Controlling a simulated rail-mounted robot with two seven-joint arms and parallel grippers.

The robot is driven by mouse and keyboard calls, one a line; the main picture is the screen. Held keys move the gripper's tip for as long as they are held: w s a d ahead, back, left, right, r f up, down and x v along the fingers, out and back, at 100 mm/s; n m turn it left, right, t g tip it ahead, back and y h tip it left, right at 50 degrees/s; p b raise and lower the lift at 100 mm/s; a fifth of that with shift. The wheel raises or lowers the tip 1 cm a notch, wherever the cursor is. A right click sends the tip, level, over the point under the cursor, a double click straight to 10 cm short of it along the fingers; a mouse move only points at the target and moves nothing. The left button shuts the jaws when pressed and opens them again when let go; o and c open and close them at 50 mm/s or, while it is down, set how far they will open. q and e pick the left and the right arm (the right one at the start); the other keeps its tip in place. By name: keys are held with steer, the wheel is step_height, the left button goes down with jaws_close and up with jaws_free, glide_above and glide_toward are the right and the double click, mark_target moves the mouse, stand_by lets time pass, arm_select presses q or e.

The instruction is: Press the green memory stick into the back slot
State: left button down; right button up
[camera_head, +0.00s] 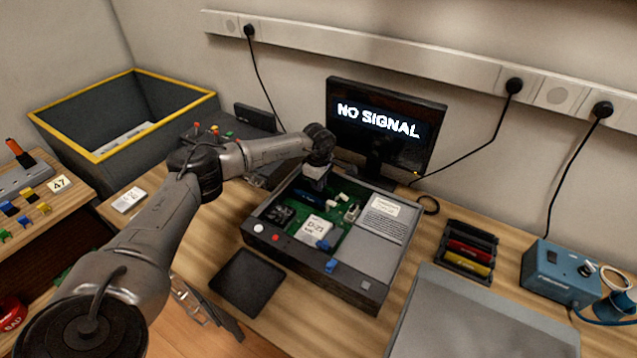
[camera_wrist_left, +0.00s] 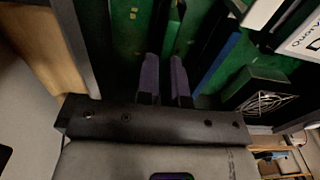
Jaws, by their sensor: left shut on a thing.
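An open computer case (camera_head: 314,266) with a green board inside stands mid-table. My left gripper (camera_head: 318,182) reaches down into its back left part, over the memory slots. In the left wrist view, its two purplish fingers (camera_wrist_left: 165,78) are shut on the green memory stick (camera_wrist_left: 173,35), whose edge shows between and beyond them. The stick is upright over the green board. I cannot tell how deep it sits, and the back slot is hidden. A blue stick (camera_wrist_left: 219,65) stands beside it. My right gripper is not in view.
A monitor (camera_head: 385,122) reading NO SIGNAL stands close behind the case. A dark rack (camera_head: 466,251) with red and yellow sticks, a blue device (camera_head: 557,275) and a grey panel (camera_head: 480,320) are to the right. A black mat (camera_head: 247,282) lies in front left.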

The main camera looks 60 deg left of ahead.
arm_select(q)
steer(key=shift+f, duration=0.2)
steer(key=c, duration=0.9)
jaws_free()
steer(key=shift+r, duration=0.2)
steer(key=shift+r+p, duration=3.45)
steer(key=shift+r, duration=0.4)
